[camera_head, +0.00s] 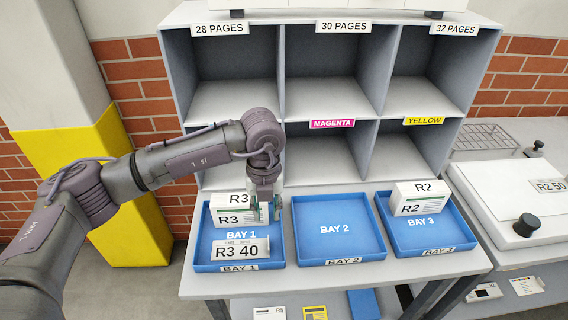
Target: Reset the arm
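My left arm comes in from the left, and its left gripper (265,209) points down into the blue Bay 1 tray (220,256). It is at the right end of a white box marked R3 (228,212), which lies at the back of that tray. The fingers overlap the box's end in the picture, and I cannot tell whether they touch or grip it. My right gripper is not in view.
The Bay 2 tray (338,232) is empty. The Bay 3 tray (428,232) holds a white R2 box (418,197). Grey shelf compartments (330,92) rise behind the trays. A white machine with a black knob (526,225) stands at the right.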

